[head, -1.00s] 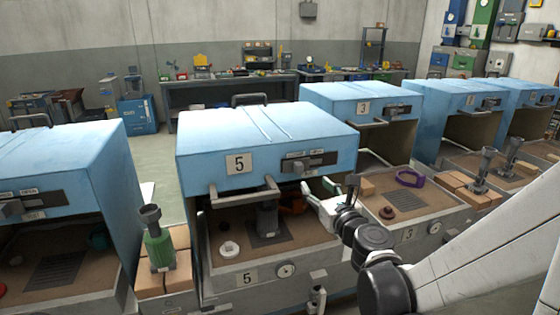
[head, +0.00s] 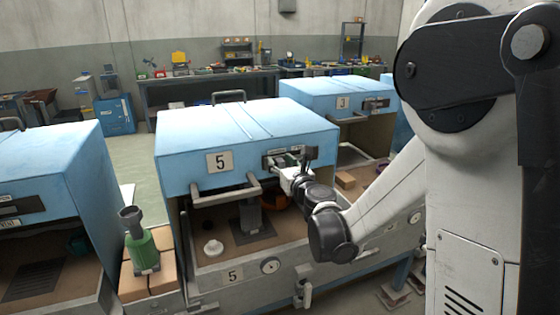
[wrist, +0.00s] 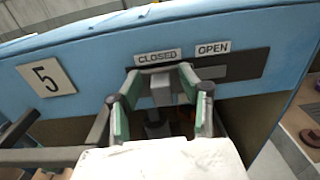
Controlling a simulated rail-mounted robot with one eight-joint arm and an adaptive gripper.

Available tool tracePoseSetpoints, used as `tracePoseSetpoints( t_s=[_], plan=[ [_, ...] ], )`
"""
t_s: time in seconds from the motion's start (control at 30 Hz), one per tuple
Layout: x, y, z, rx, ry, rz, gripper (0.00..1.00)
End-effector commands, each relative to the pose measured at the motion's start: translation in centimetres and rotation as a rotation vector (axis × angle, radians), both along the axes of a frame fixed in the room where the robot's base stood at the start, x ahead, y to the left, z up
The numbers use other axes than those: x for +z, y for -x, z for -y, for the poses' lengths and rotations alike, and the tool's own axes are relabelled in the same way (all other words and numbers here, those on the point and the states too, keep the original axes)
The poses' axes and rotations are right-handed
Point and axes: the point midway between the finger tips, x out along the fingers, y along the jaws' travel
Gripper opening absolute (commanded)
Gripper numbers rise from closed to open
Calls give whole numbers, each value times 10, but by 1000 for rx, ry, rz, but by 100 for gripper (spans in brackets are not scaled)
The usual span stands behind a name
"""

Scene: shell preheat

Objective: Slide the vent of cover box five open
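Cover box five (head: 240,140) is a light blue hood with a "5" plate on its front. Its dark vent strip (wrist: 228,68) carries a CLOSED label on the left and an OPEN label on the right. The grey vent knob (wrist: 160,90) sits under CLOSED. My gripper (wrist: 159,73) is at the strip, with its green-padded fingers apart on either side of the knob. Gaps show between the knob and both fingers, so it is not gripped. In the head view my gripper (head: 286,163) partly hides the vent.
A bar handle (head: 226,189) juts from the box front, left of my gripper. Below, the open tray holds a white knob (head: 213,247) and a grey block. A green bottle-like object (head: 140,245) stands at left. Cover box three (head: 335,103) is behind at right.

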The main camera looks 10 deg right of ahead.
Motion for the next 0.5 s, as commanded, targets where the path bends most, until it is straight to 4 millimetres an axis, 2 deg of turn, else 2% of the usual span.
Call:
tracePoseSetpoints(
  t_s=[0.13,0.4,0.5],
  plan=[
    [0,-7,-1,0,0,0,38],
    [0,-8,-1,0,0,0,38],
    [0,-8,-1,0,0,0,26]
  ],
)
